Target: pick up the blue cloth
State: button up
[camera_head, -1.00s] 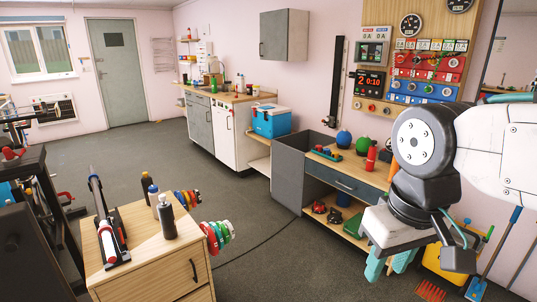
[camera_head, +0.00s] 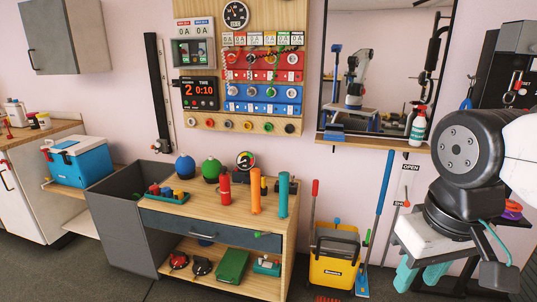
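No blue cloth can be made out for certain. A small flat blue item (camera_head: 334,128) lies at the left end of the shelf under the mirror; it is too small to tell whether it is cloth. My gripper (camera_head: 420,275) is at the lower right, pointing down, with its two teal fingers apart and nothing visible between them. It appears in front of the wall, below the shelf and to the right of the yellow bucket (camera_head: 334,262).
A wooden workbench (camera_head: 225,207) holds balls and upright cylinders. A blue cooler (camera_head: 80,162) stands at left. A blue-handled mop (camera_head: 377,215) leans beside the bucket. A spray bottle (camera_head: 417,128) stands on the shelf (camera_head: 370,141). Dark floor shows at lower left.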

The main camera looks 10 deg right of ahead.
aim_at(328, 135)
jog(key=z, duration=0.55)
jog(key=i, duration=2.35)
jog(key=z, duration=0.25)
